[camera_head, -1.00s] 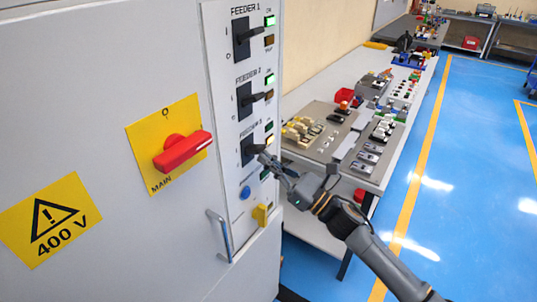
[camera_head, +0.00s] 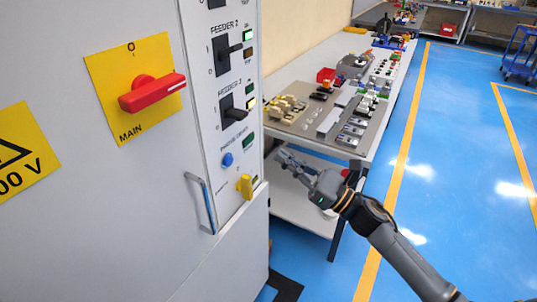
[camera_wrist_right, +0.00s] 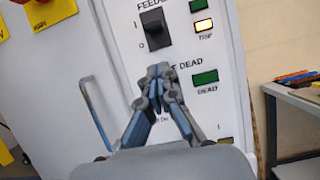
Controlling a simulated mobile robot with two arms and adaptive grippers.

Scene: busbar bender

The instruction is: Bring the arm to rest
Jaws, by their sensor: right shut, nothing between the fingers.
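My right gripper (camera_head: 281,156) is shut and empty, in the air to the right of the grey cabinet's front (camera_head: 90,220). Its arm comes in from the lower right. In the right wrist view, the closed fingertips (camera_wrist_right: 158,72) appear below the black feeder switch (camera_wrist_right: 155,28), apart from it as far as I can tell. In the head view, the Feeder 3 switch (camera_head: 235,113) is left of and above the gripper. My left gripper is in neither view.
The red main switch (camera_head: 152,93), blue button (camera_head: 227,159), yellow knob (camera_head: 245,186) and door handle (camera_head: 202,203) stick out from the cabinet. A workbench (camera_head: 362,149) with several parts stands behind the gripper. The blue floor (camera_head: 450,200) at right is clear.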

